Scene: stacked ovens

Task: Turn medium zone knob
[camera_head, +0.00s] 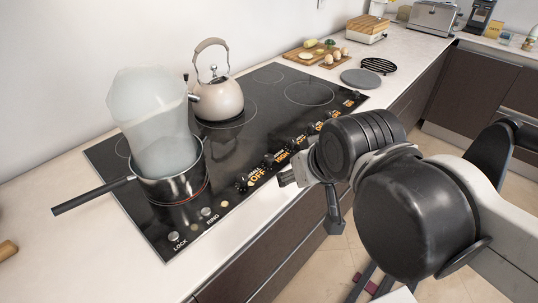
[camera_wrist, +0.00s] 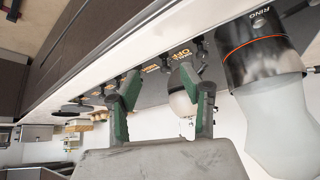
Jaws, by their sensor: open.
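A row of dark control knobs runs along the front edge of the black cooktop (camera_head: 225,160). Their small zone names are too small to read for certain, so I cannot tell which is the medium one. The nearest knob (camera_head: 241,183) has an OFF label beside it. The following knob (camera_head: 268,160) has a label that looks like HIGH; others farther back show orange labels too. My gripper (camera_head: 288,179) is at the cooktop's front edge, close to these two knobs. In the wrist view my gripper (camera_wrist: 160,72) has its green-padded fingers apart, with knobs beyond the tips and nothing held.
A kettle (camera_head: 218,97) stands at the back. LOCK and RING buttons (camera_head: 207,212) are at the near front corner. A food board (camera_head: 310,53) and a grey disc (camera_head: 361,78) lie beyond the cooktop.

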